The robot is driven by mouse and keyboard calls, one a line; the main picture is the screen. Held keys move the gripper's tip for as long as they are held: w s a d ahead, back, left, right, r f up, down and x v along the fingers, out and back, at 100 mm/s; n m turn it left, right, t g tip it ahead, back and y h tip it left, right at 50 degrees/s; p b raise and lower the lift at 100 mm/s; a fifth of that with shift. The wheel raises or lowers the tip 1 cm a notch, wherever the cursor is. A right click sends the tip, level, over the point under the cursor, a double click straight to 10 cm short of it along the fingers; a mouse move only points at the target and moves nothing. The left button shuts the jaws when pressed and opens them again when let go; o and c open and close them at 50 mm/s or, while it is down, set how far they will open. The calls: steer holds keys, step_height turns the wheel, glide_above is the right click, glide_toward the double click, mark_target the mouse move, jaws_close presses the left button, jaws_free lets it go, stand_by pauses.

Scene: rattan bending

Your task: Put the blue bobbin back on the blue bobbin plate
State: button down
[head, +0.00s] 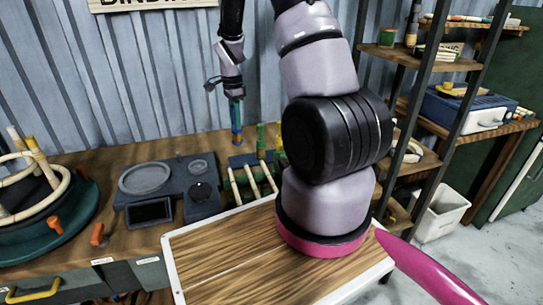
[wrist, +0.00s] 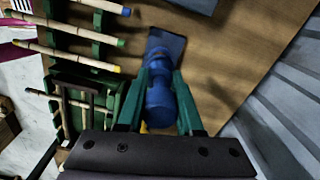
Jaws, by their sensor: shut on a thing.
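My gripper (wrist: 163,76) has green fingers, shut on the blue bobbin (wrist: 159,104) in the wrist view. The bobbin lies between the fingers and its far end points toward a dark blue plate (wrist: 170,40) on the wooden bench. In the head view my gripper (head: 236,106) points down at the back of the bench, with the blue bobbin (head: 237,136) below it. The blue bobbin plate (head: 240,160) is directly under or just behind the bobbin. I cannot tell whether the bobbin touches the plate.
Green racks with pale rods (head: 250,182) stand close beside the plate. A grey-blue tray with round dishes (head: 172,188) lies to the left. A green bobbin (head: 261,138) stands to the right. The corrugated wall is close behind.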

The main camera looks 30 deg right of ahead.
mark_target(239, 139)
steer(key=m, duration=0.5)
steer(key=shift+w+d+r, duration=0.35)
steer(key=shift+d+r, duration=0.05)
steer(key=m, duration=0.4)
steer(key=shift+w+d+r, duration=0.15)
steer(key=shift+d+r, duration=0.05)
steer(key=shift+d, duration=0.05)
steer(key=shift+m, duration=0.3)
step_height(239, 139, down, 10)
steer(key=shift+r, duration=0.1)
steer(key=c, duration=0.6)
jaws_free()
steer(key=shift+f, duration=0.2)
steer(key=shift+o, duration=0.2)
